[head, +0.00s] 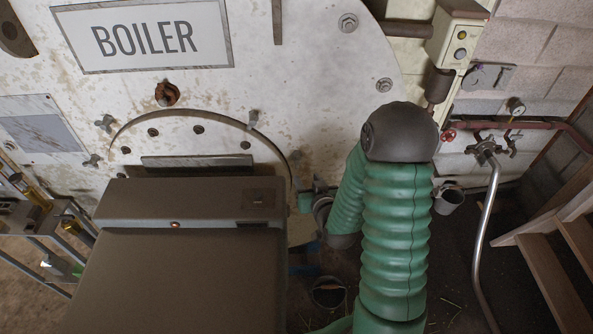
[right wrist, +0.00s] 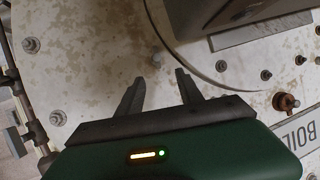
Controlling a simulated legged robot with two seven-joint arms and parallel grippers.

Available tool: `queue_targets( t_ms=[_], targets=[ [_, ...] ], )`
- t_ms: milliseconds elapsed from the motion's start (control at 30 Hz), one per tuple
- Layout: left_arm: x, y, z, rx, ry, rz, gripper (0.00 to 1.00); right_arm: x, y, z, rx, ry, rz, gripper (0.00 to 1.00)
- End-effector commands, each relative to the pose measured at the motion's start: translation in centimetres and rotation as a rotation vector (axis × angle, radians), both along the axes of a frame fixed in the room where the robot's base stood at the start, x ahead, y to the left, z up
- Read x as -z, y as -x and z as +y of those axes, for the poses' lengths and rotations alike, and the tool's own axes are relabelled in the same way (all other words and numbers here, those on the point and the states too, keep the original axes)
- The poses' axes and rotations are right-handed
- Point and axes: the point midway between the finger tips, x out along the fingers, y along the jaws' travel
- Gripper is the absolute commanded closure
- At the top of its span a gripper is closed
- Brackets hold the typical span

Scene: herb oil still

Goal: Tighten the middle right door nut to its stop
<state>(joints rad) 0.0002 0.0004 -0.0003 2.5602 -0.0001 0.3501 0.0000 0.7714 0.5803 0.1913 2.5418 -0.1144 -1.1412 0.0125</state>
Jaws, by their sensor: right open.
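The boiler's pale front (head: 330,90) carries a round door, whose curved rim shows in both views. Wing-shaped nuts stand around the rim. One is at the upper right (head: 253,119), and the middle right door nut (head: 295,157) is lower on the right edge. My right gripper (head: 306,195) is just below that nut in the head view, largely hidden by its own wrist. In the right wrist view my right gripper (right wrist: 160,76) is open and empty. A small nut (right wrist: 157,60) is just beyond the fingertips, between their lines and apart from them. My left gripper is out of sight.
A rusty fitting (head: 167,94) sits above the door, under the BOILER sign (head: 145,38). A control box (head: 458,42), a red valve wheel (head: 448,135) and a bent pipe (head: 490,210) are at right, near wooden steps (head: 555,265). A bucket (head: 329,292) stands on the floor.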

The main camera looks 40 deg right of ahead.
Motion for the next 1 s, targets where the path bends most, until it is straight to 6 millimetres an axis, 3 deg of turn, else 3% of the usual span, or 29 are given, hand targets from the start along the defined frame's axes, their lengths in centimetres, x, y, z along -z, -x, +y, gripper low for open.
queue_targets(
  t_ms=[33, 67, 133, 600, 733, 1000],
  targets=[
    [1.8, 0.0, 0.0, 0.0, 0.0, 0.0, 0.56, 0.9, -0.2, -0.3, 0.001, 0.003, -0.003, 0.57],
    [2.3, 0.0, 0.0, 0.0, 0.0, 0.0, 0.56, 0.9, -0.3, -0.5, 0.002, 0.004, -0.003, 0.57],
    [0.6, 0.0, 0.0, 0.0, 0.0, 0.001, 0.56, 0.6, -1.5, -1.1, 0.002, -0.004, 0.002, 0.57],
    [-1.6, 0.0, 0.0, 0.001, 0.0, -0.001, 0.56, 4.5, -10.3, -5.2, 0.003, -0.001, 0.0, 0.57],
    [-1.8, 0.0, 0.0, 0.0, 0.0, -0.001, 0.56, 5.1, -11.5, -5.6, 0.002, 0.001, 0.001, 0.57],
    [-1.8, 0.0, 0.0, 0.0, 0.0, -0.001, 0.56, 5.5, -11.8, -6.2, 0.001, -0.001, 0.001, 0.57]
  ],
)
